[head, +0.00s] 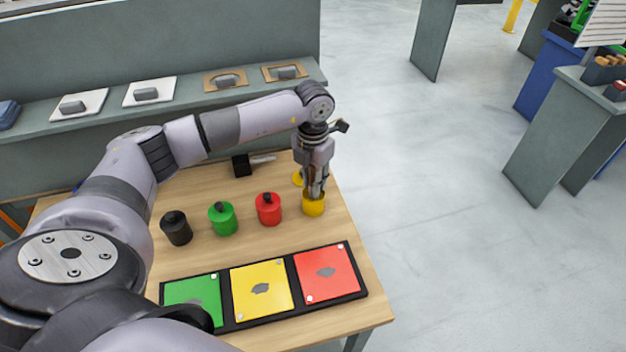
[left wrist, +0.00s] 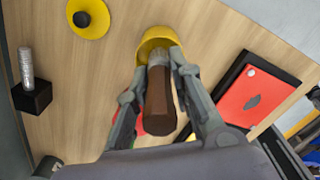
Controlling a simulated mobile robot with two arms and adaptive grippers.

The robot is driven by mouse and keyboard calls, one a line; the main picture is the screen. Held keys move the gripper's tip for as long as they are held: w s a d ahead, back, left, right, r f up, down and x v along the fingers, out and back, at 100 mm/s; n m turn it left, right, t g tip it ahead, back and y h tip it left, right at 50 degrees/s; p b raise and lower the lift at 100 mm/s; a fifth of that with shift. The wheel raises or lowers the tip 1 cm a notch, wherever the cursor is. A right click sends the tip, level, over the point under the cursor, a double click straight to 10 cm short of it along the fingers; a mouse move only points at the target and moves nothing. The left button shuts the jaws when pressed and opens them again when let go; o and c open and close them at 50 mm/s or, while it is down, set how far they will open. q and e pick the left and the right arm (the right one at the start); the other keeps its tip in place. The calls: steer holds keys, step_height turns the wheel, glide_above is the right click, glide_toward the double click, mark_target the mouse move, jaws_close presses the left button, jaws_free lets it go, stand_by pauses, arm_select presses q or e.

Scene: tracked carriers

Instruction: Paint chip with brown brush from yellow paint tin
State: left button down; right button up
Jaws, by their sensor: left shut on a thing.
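My left gripper (head: 317,192) is shut on the brown brush, right above the yellow paint tin (head: 313,208). In the left wrist view, the brown handle (left wrist: 160,105) is between the fingers, and its grey ferrule (left wrist: 158,57) points into the mouth of the yellow tin (left wrist: 152,38). The bristles are hidden, so I cannot tell if they touch paint. A yellow lid with a black knob (left wrist: 88,18) lies beside the tin. Green (head: 190,290), yellow (head: 275,272) and red (head: 340,260) cards, each with a grey patch, lie in a black tray (head: 240,326).
Closed red (head: 268,210), green (head: 222,220) and black (head: 176,230) tins stand left of the yellow one. A black block with a pale rod (head: 241,166) is behind them. A shelf (head: 200,98) with grey pieces runs along the back. The table's right edge is close to the yellow tin.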

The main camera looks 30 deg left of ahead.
arm_select(q)
steer(key=shift+s, duration=0.1)
steer(key=shift+r+p, duration=0.6)
steer(key=shift+r, duration=0.15)
steer(key=shift+r+p, duration=1.65)
steer(key=shift+r, duration=1.15)
steer(key=shift+d+m, duration=0.2)
steer(key=shift+m, duration=0.2)
steer(key=s+d+r+m, duration=0.1)
steer(key=s+d+m, duration=0.3)
steer(key=m, duration=0.7)
steer(key=s+d+r+m, duration=0.2)
steer(key=s+d+m, duration=0.2)
steer(key=m, duration=0.8)
steer(key=s+d+r+m+b, duration=0.1)
steer(key=s+d+m, duration=0.4)
steer(key=m, duration=0.6)
steer(key=shift+s+r, duration=0.45)
steer(key=shift+s, duration=0.35)
